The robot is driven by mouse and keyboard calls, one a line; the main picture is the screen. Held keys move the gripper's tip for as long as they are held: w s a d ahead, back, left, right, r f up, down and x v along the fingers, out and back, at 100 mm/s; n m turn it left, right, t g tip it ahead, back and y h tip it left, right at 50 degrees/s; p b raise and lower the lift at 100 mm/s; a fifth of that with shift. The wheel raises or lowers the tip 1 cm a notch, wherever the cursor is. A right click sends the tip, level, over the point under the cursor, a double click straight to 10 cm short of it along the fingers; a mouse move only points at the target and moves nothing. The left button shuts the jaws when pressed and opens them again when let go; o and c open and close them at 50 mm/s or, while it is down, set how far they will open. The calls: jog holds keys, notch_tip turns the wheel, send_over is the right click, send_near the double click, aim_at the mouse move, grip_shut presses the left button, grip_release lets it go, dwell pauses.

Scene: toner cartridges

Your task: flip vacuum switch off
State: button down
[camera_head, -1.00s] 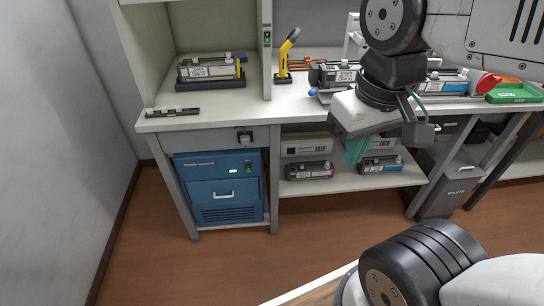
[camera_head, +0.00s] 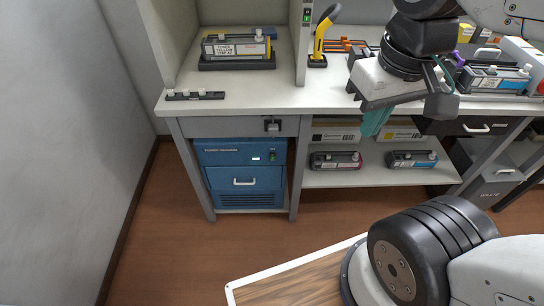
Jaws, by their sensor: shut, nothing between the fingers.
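The blue toner vacuum (camera_head: 243,200) stands under the left end of the bench. A small dark switch with a green part (camera_head: 272,155) is at the upper right of its front, beside a small lit display (camera_head: 256,158). The switch's exact position is too small to read. My gripper (camera_head: 374,122), with teal fingers pointing down, is shut and empty in front of the bench edge, to the right of the vacuum and apart from it.
A grey box with a dark fitting (camera_head: 272,126) is on the bench apron above the vacuum. Cartridges stand on the bench and on the lower shelf (camera_head: 380,178). A grey waste bin (camera_head: 487,188) is at right. The floor before the vacuum (camera_head: 190,255) looks clear.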

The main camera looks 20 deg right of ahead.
jog(key=w+d+f+n, duration=0.15)
jog(key=w+f, duration=0.45)
jog(key=f, duration=0.6)
jog(key=w+d+f+n+g, duration=0.1)
jog(key=w+f+n, duration=0.35)
jog(key=f, duration=0.75)
jog(key=w+d+f, duration=0.2)
jog(key=w+f, duration=0.6)
jog(key=f, duration=0.5)
jog(key=w+a+f+n+t+y, duration=0.1)
jog(key=w+a+f+n+t, duration=0.3)
jog(key=f, duration=0.4)
jog(key=w+a+r+n+t+y, duration=0.1)
jog(key=w+n+t, duration=0.1)
jog(key=w, duration=0.4)
jog(key=shift+r+n+t+y, duration=0.35)
jog(key=shift+n+t+y, duration=0.05)
jog(key=shift+n, duration=0.1)
jog(key=shift+a, duration=0.1)
